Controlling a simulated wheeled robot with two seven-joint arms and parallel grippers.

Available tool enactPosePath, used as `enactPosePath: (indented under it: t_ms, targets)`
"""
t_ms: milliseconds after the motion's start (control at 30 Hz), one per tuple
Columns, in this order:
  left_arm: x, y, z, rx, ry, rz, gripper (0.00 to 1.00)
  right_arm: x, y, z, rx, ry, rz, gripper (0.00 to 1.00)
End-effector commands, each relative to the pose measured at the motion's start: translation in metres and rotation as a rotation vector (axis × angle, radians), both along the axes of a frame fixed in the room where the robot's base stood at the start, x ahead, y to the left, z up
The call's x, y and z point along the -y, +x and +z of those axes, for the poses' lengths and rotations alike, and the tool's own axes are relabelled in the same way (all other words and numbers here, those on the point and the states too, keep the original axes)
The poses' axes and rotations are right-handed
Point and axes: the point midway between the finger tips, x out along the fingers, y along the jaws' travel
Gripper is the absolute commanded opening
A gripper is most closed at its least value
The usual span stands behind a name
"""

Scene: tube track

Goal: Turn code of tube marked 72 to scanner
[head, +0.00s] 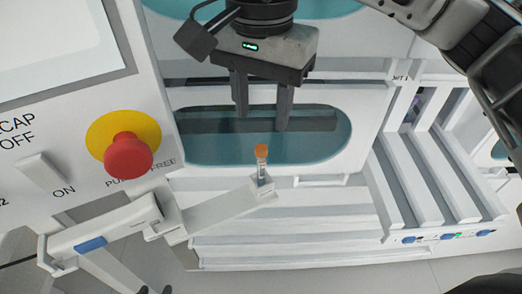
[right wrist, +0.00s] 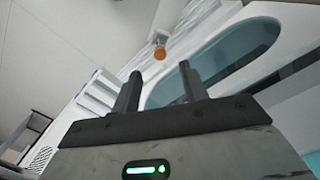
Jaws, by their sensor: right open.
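A clear tube with an orange cap (head: 262,165) stands upright at the end of a white arm-like holder (head: 222,212). Its number and code cannot be read. A white device with a blue patch (head: 105,232), perhaps the scanner, sits at the other end of the holder. My right gripper (head: 264,122) is open and empty above the tube, fingers pointing down and apart from it. In the right wrist view, the orange cap (right wrist: 160,52) shows ahead, beyond the fingertips of the open gripper (right wrist: 160,82). My left gripper is not in view.
A panel with a red button (head: 128,156) on a yellow ring stands at left, close to the holder. Behind the tube is a white cabinet with a teal oval window (head: 330,140). White rails (head: 430,180) lie at right. White stepped surfaces (head: 320,225) lie beyond the holder.

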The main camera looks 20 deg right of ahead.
Motion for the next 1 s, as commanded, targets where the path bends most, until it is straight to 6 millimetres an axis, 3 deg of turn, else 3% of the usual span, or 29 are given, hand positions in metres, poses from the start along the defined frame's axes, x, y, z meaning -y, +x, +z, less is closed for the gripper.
enactPosePath:
  t_ms: [300, 500, 700, 1000]
  targets:
    - [-0.001, 0.001, 0.004, 0.000, 0.004, 0.001, 0.36, 0.000, -0.001, -0.064, -0.006, 0.000, 0.001, 0.44]
    - [-0.002, 0.004, 0.007, 0.006, 0.007, 0.003, 0.36, 0.000, -0.001, -0.095, -0.003, 0.001, 0.000, 0.44]
    - [-0.002, 0.006, 0.010, 0.012, 0.006, 0.005, 0.36, 0.000, -0.001, -0.110, -0.001, 0.001, 0.000, 0.44]
    - [-0.002, 0.006, 0.009, 0.011, 0.003, 0.008, 0.36, 0.000, 0.000, -0.112, 0.000, 0.001, 0.000, 0.44]
